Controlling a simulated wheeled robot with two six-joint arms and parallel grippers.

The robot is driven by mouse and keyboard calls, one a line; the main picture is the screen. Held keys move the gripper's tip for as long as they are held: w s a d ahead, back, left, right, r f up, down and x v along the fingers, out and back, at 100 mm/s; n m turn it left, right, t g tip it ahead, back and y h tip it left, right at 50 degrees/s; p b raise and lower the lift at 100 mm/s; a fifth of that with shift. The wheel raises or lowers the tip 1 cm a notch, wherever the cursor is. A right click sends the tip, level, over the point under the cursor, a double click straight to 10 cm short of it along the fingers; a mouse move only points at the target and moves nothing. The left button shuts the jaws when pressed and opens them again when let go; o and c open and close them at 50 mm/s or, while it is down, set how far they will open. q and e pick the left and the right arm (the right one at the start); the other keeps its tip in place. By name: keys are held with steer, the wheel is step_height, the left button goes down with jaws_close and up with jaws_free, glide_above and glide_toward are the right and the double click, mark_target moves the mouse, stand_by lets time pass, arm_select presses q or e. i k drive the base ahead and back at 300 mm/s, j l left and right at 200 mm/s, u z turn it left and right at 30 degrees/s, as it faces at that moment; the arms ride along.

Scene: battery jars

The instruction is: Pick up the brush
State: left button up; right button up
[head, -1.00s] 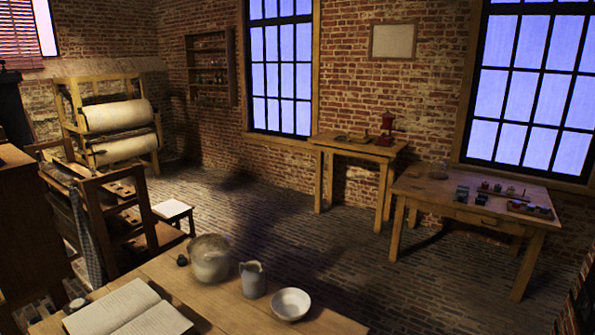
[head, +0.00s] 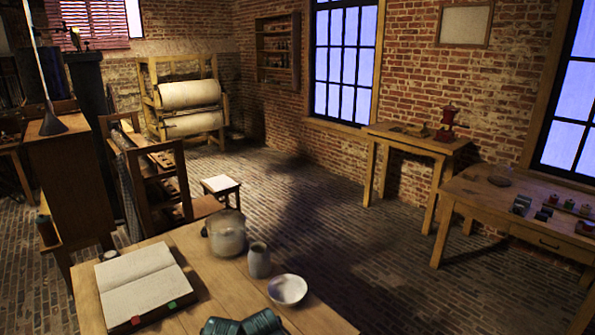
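I cannot make out a brush in the head view. Small items lie on the far small table (head: 385,128), including a flat dark item (head: 411,130) too small to identify. On the near wooden table (head: 205,268) stand a wide round jar (head: 226,236), a small jug (head: 259,262) and a white bowl (head: 287,290). An open book (head: 146,282) lies to their left. Dark teal ribbed objects (head: 245,326) are cut off by the bottom edge. Neither of my grippers is in view.
A red device (head: 447,126) stands on the far small table. The right table (head: 500,205) holds several small coloured items. A stool (head: 221,185) and a wooden frame with rolls (head: 190,94) stand at left. The brick floor (head: 330,230) between the tables is clear.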

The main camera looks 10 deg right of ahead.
mark_target(467, 175)
steer(key=i+l+z, duration=0.15)
steer(key=l, duration=0.35)
steer(key=i+l+z, duration=0.1)
steer(key=l, duration=0.35)
steer(key=i+l+z, duration=0.15)
steer(key=l, duration=0.3)
steer(key=i+l+z, duration=0.15)
steer(key=i+l, duration=0.2)
steer(key=i+l+z, duration=0.1)
steer(key=i+l, duration=0.15)
steer(key=l, duration=0.25)
steer(key=i+l+z, duration=0.2)
steer(key=i, duration=0.3)
steer(key=i+l+z, duration=0.25)
steer(key=i, duration=0.25)
steer(key=i+z, duration=0.2)
steer(key=i, duration=0.35)
steer(key=i+j+z, duration=0.25)
steer(key=i+j, duration=0.6)
steer(key=j, duration=0.1)
